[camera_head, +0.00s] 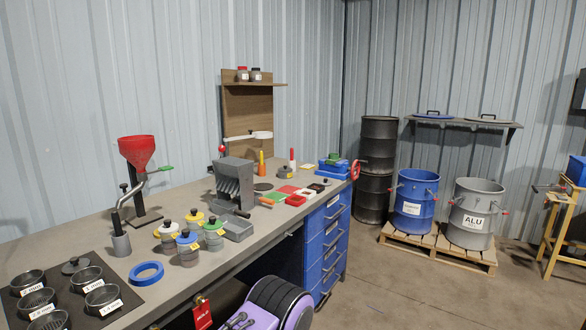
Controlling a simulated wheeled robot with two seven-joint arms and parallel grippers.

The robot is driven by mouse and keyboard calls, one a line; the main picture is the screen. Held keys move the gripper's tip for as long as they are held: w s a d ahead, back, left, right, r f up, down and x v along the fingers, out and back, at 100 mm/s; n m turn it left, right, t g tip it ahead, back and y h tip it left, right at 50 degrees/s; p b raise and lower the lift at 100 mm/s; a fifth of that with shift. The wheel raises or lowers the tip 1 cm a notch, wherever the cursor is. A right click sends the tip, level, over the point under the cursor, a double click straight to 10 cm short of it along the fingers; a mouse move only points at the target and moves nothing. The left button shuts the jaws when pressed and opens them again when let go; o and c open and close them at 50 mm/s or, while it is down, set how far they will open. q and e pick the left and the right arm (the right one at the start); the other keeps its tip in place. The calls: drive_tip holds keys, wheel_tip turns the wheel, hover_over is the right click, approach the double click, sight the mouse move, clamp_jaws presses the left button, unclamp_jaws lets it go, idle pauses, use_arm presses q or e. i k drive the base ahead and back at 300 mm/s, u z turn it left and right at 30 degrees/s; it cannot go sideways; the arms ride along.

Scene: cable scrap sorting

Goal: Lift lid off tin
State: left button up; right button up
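Several small grey tins stand close together on the grey workbench, left of its middle. I cannot tell which tin the task means. Neither of my grippers is in view.
Drums (414,205) stand on a pallet at right.

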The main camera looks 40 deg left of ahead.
sight(284, 170)
drive_tip(key=i, duration=2.55)
drive_tip(key=u, duration=0.6)
